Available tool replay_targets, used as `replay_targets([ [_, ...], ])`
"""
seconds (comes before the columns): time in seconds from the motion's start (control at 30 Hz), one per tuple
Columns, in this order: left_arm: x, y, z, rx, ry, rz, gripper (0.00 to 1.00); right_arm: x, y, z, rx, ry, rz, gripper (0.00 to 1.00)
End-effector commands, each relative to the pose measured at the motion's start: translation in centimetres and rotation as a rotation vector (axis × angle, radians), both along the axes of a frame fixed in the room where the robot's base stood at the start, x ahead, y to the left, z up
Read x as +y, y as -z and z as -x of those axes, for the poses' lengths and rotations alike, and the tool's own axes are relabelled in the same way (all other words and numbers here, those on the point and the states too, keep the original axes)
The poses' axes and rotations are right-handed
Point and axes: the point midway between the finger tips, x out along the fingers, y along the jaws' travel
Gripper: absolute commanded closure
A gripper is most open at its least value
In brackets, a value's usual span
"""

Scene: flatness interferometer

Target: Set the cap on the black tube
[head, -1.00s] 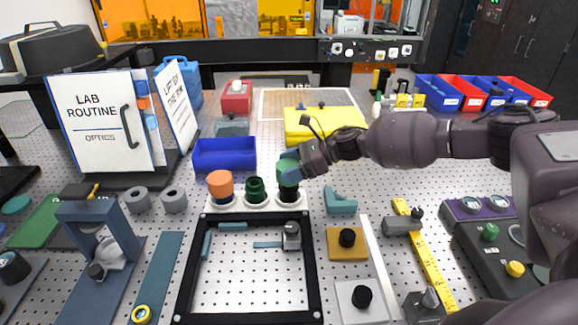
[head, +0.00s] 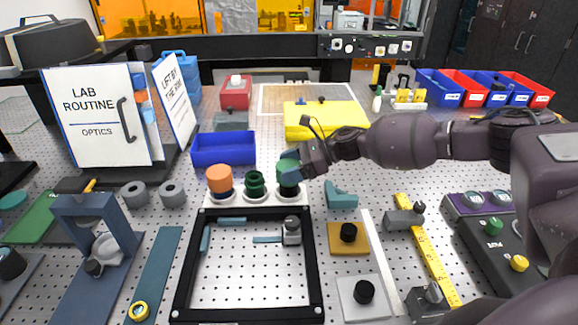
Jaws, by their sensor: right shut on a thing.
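The black tube (head: 288,191) stands upright at the right end of a white holder, behind the black frame. A green cap (head: 287,171) is at the top of the black tube; I cannot tell whether it is fully seated. My right gripper (head: 293,166) reaches in from the right and is shut on the cap, hiding part of it. A dark green tube (head: 255,185) stands in the middle of the holder. An orange cap (head: 219,178) sits on a blue tube at its left end. My left gripper is not in view.
The black frame (head: 181,275) lies in front of the holder on the perforated table. A blue bin (head: 223,149) and a yellow case (head: 318,130) stand behind. A teal bracket (head: 341,196) lies close to the right of the tubes.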

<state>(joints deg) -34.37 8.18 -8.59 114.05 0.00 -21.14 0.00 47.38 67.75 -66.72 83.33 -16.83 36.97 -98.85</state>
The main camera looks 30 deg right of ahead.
Motion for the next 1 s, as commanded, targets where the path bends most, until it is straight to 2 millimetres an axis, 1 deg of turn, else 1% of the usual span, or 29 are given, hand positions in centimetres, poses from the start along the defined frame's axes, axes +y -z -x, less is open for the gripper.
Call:
replay_targets([
  [0.23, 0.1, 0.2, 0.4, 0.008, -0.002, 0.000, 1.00, 0.0, 0.1, 0.0, 0.000, 0.000, 0.000, 0.54],
  [0.27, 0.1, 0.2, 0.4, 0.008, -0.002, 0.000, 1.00, 0.0, 0.1, 0.0, 0.000, 0.000, 0.000, 0.30],
  [0.4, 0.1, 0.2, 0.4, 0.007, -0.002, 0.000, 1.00, 0.0, 0.1, 0.0, 0.000, 0.000, 0.000, 0.08],
  [0.43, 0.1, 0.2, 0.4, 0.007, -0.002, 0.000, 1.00, 0.0, 0.1, 0.0, 0.000, 0.000, 0.000, 0.04],
  [0.47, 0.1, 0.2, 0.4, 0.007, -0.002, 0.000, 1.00, 0.0, 0.1, 0.0, 0.000, 0.000, 0.000, 0.02],
  [0.77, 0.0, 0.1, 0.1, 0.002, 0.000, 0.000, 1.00, -0.2, 0.0, 0.1, 0.000, 0.001, 0.001, 0.02],
  [0.87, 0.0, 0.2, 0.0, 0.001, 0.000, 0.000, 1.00, -0.9, -0.2, 0.3, 0.001, 0.002, 0.002, 0.02],
  [1.0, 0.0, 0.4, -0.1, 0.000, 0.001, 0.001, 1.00, -2.7, -0.9, 1.1, 0.000, 0.003, 0.003, 0.02],
])
